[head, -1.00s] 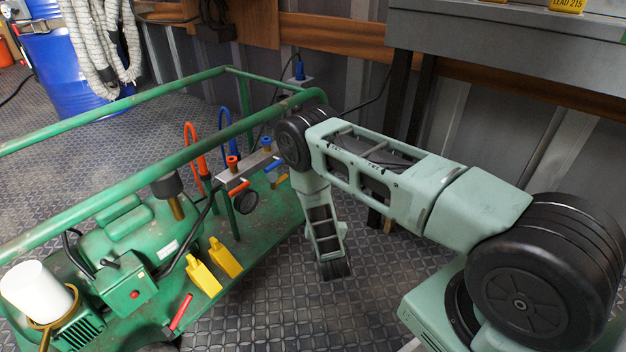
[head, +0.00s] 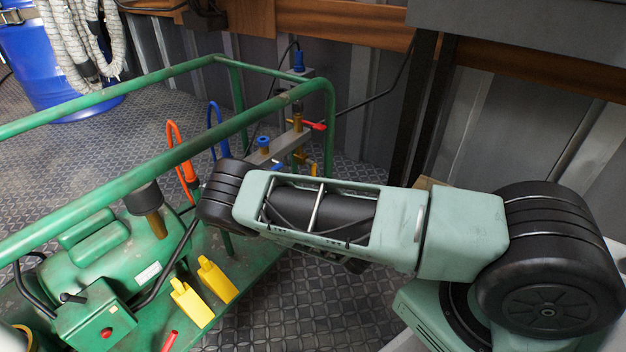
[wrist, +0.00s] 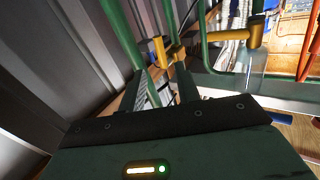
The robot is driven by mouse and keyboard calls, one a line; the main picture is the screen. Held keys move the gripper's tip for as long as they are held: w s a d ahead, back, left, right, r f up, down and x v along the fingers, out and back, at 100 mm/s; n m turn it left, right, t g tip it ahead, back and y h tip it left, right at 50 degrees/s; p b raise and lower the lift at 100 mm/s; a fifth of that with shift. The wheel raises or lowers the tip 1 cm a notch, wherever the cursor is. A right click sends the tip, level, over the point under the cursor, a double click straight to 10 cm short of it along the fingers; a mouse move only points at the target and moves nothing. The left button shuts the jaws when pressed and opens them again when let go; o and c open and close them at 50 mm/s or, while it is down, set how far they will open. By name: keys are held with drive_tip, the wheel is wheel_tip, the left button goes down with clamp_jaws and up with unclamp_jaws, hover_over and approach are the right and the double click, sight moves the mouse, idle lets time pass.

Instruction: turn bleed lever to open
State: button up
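A manifold block (head: 268,153) stands at the far end of the green cart. A brass valve (head: 298,135) rises from it with a red lever (head: 317,126) pointing right. A blue lever (head: 278,163) and a yellow lever (head: 312,168) show below. I cannot tell which is the bleed lever. In the head view my gripper is hidden behind my arm. In the wrist view my gripper (wrist: 162,88) has its fingers apart with nothing clearly between them. A brass fitting (wrist: 164,52) appears just past the fingertips; contact cannot be told. Another brass fitting (wrist: 238,38) is at upper right.
Green cart rails (head: 190,155) run close to my arm. Yellow wedge-shaped pieces (head: 217,278) are on the cart deck. A corrugated wall (wrist: 45,75) is close on the wrist view's left.

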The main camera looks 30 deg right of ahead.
sight(313, 174)
drive_tip(key=shift+b+x, duration=2.3)
drive_tip(key=shift+x, duration=3.05)
clamp_jaws()
